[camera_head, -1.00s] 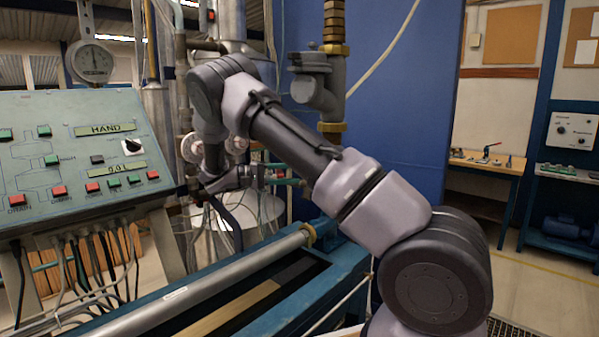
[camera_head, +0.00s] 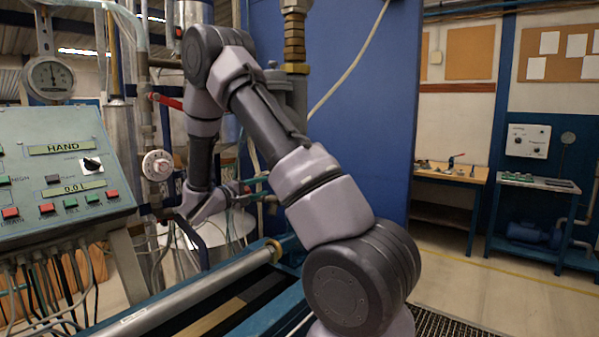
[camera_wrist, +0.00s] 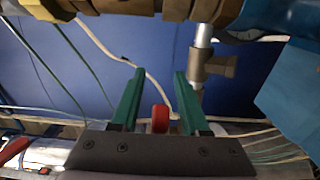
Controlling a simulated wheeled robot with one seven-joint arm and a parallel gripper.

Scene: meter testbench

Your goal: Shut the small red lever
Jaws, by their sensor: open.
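A small red piece (camera_wrist: 160,118), apparently a lever, shows in the wrist view between the two green fingers of my gripper (camera_wrist: 158,74), close to the palm. The fingers are apart, with a gap on both sides of the red piece; I cannot tell its depth. In the head view my gripper (camera_head: 266,189) is low behind the bench rail, its green fingers pointing right, and no red piece shows between them. A longer red lever (camera_head: 168,102) sticks out from the pipework at the upper left, partly behind my arm.
A sloped control panel (camera_head: 65,165) with cables below stands at the left. A silver rail (camera_head: 190,293) crosses the front. A vertical pipe with brass fittings (camera_head: 294,40) stands before the blue wall (camera_head: 370,110). A workbench (camera_head: 448,178) is at the back right, beyond clear floor.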

